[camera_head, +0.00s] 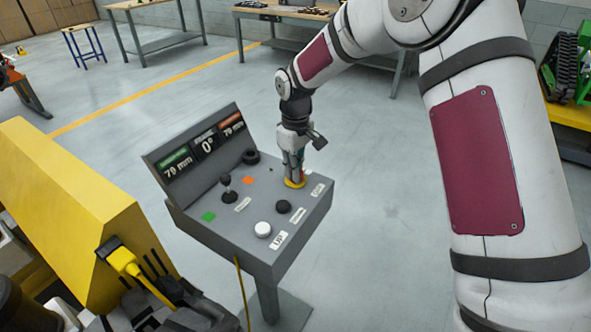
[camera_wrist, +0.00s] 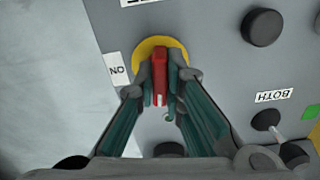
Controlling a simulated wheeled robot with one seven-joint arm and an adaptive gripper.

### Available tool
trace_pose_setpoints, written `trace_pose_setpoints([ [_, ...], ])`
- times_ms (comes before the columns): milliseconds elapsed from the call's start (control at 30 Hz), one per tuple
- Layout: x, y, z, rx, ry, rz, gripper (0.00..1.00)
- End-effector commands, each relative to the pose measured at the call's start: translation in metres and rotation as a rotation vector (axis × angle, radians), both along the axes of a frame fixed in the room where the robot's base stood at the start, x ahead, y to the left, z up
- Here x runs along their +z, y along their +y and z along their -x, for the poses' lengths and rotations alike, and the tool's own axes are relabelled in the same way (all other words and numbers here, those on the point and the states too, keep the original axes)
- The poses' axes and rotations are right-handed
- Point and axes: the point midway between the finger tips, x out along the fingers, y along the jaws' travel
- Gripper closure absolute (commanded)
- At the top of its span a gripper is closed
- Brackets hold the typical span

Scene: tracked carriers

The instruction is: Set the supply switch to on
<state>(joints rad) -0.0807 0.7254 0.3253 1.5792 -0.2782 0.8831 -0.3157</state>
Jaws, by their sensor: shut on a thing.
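The supply switch is a red handle (camera_wrist: 159,76) on a round yellow plate (camera_wrist: 150,48), at the right part of the grey console's sloped top. The plate also shows in the head view (camera_head: 295,183). An "ON" label (camera_wrist: 117,70) sits beside the plate in the wrist view. My gripper (camera_wrist: 160,88) is shut on the red handle, with one teal finger on each side of it. In the head view my gripper (camera_head: 293,165) comes down on the switch from above and hides most of the handle.
A yellow machine body (camera_head: 85,215) stands left. The floor right of the console is clear.

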Motion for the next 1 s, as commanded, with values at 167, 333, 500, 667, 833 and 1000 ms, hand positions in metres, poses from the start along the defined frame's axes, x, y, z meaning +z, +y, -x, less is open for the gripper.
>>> trace_pose_setpoints([
  [167, 0.0, 0.0007, -0.0008, -0.154, -0.003, 0.0, 1.0],
  [333, -0.0002, 0.0002, -0.0008, -0.316, -0.002, 0.001, 1.0],
  [500, 0.0004, 0.0004, -0.0009, -0.479, -0.002, -0.001, 1.0],
  [667, 0.0005, 0.0003, -0.0008, -0.631, -0.002, -0.001, 1.0],
  [833, 0.0006, 0.0002, -0.0007, -0.792, -0.002, -0.001, 1.0],
  [1000, 0.0008, 0.0003, -0.0006, -0.953, -0.002, -0.001, 1.0],
])
